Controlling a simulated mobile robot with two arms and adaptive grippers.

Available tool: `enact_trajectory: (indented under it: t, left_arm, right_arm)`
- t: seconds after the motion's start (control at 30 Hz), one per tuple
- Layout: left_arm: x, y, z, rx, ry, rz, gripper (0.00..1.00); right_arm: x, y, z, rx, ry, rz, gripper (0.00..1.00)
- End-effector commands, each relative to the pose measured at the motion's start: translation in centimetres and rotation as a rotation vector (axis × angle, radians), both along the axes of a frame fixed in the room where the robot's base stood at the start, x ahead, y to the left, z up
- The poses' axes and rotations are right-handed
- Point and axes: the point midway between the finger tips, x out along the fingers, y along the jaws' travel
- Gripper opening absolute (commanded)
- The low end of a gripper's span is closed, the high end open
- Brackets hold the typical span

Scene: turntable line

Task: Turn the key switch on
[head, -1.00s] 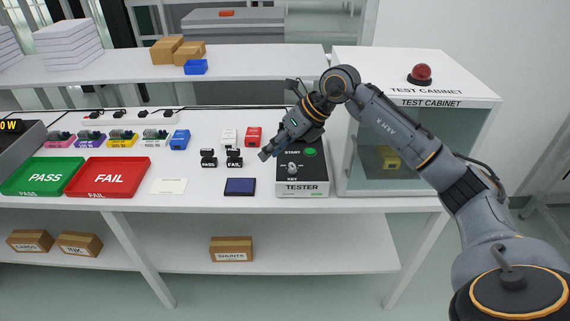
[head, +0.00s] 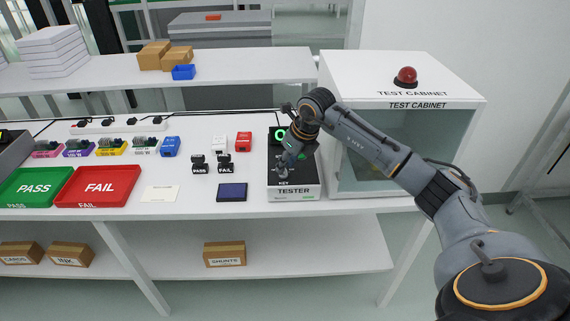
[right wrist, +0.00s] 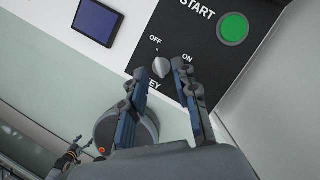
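The black-topped tester (head: 310,190) stands on the bench left of the test cabinet. Its grey key switch knob (right wrist: 160,67) shows in the right wrist view, with OFF and ON printed beside it. The knob's exact pointing direction is hard to tell. My right gripper (head: 283,173) is low over the tester's key area. In the right wrist view its two fingers (right wrist: 163,72) are apart, one either side of the knob; I cannot tell whether they touch it. The green START button (right wrist: 234,28) lies beyond the knob. Part of my left gripper (right wrist: 72,154) seems to show small at the lower left.
The test cabinet (head: 400,95) with a red dome lamp (head: 407,76) stands close on the right. Left of the tester are a dark blue pad (head: 232,192), PASS and FAIL stamps (head: 225,164), a white card (head: 160,194) and the red FAIL tray (head: 98,187).

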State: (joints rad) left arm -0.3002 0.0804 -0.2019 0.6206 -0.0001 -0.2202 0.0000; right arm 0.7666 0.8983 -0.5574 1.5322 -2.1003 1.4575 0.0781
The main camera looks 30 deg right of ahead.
Motion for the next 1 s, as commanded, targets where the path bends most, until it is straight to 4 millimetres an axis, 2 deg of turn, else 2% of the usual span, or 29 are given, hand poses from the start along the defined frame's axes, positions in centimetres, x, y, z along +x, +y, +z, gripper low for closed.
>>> enact_trajectory:
  t: [0.2,0.47,0.5,0.63,1.0]
  left_arm:
    - [0.0,0.0,0.2,0.0,0.0,0.001,0.74]
    - [0.0,0.0,0.2,0.001,0.0,0.002,0.74]
    - [0.0,0.0,0.2,0.001,0.0,0.002,0.74]
    - [0.0,0.0,0.2,0.001,0.0,0.002,0.74]
    - [0.0,0.1,0.2,0.001,0.0,0.003,0.74]
  right_arm:
    - [0.6,0.2,-1.6,0.001,-0.001,0.0,0.3]
    - [0.7,0.2,-1.7,0.0,-0.001,0.0,0.3]
    - [0.7,0.2,-1.7,0.0,-0.001,0.0,0.28]
    - [0.7,0.2,-1.7,0.0,-0.001,0.0,0.01]
    - [0.7,0.2,-1.7,0.0,-0.002,-0.014,0.0]
